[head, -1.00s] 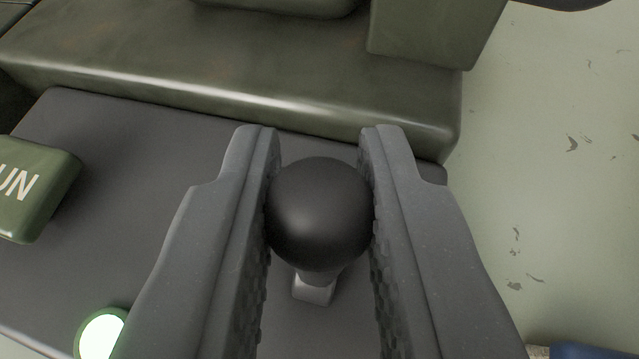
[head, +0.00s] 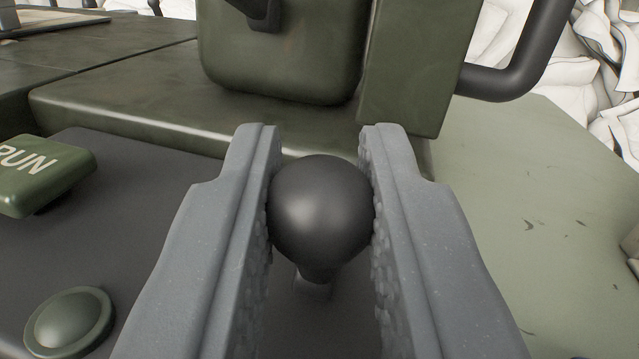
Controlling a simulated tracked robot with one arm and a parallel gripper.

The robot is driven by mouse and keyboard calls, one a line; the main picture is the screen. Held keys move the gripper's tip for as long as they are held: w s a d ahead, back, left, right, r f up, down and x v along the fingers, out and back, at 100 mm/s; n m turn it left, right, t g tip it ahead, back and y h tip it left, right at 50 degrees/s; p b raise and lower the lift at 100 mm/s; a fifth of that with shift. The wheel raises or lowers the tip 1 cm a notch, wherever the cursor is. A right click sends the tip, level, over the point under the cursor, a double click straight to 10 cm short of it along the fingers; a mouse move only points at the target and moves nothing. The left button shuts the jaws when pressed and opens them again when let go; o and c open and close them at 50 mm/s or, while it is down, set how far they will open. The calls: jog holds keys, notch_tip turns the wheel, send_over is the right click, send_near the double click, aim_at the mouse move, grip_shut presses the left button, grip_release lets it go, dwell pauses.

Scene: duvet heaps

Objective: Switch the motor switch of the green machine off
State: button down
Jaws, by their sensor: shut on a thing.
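The green machine (head: 120,98) fills the left and middle of the head view. A black ball knob (head: 322,212) on a short, partly hidden stem stands on its dark grey panel (head: 150,225); it looks like the motor switch's lever. My gripper (head: 319,150) is shut on this knob, with one ridged finger on each side. A green RUN block (head: 42,172) sits on the panel at the left. Below it a round green lamp (head: 68,322) is dark.
A green housing (head: 285,50) and a square post (head: 415,65) rise behind the knob. A black tube (head: 525,60) bends at the upper right. White crumpled heaps (head: 615,70) lie beyond.

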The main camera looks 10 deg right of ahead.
jog(key=shift+f, duration=0.2)
jog(key=c, duration=1.3)
grip_release()
jog(key=shift+r, duration=0.1)
